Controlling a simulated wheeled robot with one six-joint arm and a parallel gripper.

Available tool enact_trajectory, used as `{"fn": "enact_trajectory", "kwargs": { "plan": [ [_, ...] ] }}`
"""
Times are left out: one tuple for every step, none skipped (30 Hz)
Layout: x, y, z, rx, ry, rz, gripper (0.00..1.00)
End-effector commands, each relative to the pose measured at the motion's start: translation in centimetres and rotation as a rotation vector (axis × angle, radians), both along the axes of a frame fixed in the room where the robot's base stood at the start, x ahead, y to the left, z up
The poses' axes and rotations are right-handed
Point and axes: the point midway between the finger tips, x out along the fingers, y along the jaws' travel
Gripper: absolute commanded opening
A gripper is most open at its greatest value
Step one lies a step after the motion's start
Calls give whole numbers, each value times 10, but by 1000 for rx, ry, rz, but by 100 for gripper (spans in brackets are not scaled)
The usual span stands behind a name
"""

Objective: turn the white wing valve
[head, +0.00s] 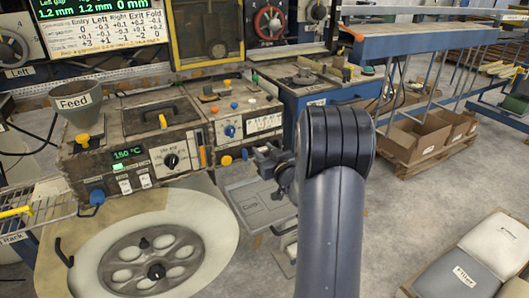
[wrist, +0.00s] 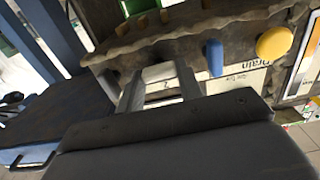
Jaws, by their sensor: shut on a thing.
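My gripper (head: 262,156) is at the lower front right of the machine's control box (head: 240,118). In the wrist view my gripper (wrist: 158,84) has its two grey fingers reaching to the box's lower edge. A pale piece (wrist: 158,71) shows between the fingertips, and the jaws are shut on it. It appears to be the white wing valve, but its wings and angle cannot be made out. In the head view the valve is hidden behind my gripper and arm.
A blue knob (wrist: 214,57) and a yellow knob (wrist: 274,43) sit beside the fingers. A grey tray (head: 262,207) lies below my gripper. A blue-framed bench (head: 325,92) stands close behind on the right.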

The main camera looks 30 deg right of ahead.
Motion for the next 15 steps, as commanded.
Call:
{"fn": "enact_trajectory", "kwargs": {
  "plan": [
    [0,0,-1,-10,-1,0,12],
    [0,0,-2,-18,-2,0,12],
    [0,0,-3,-32,-2,0,12],
    [0,0,-3,-44,-2,0,12],
    [0,0,-3,-58,-4,1,12],
    [0,0,-4,-79,-5,1,12],
    [0,0,-4,-97,-5,1,12],
    [0,1,-5,-116,-6,1,12],
    [0,1,-5,-145,-8,1,12],
    [0,1,-5,-167,-10,0,12],
    [0,1,-6,-192,-9,0,12],
    [0,1,-6,-226,-12,0,12],
    [0,1,-6,-253,-12,1,12],
    [0,1,-6,-281,-13,0,12],
    [0,1,-7,-317,-15,0,12]
  ]
}}
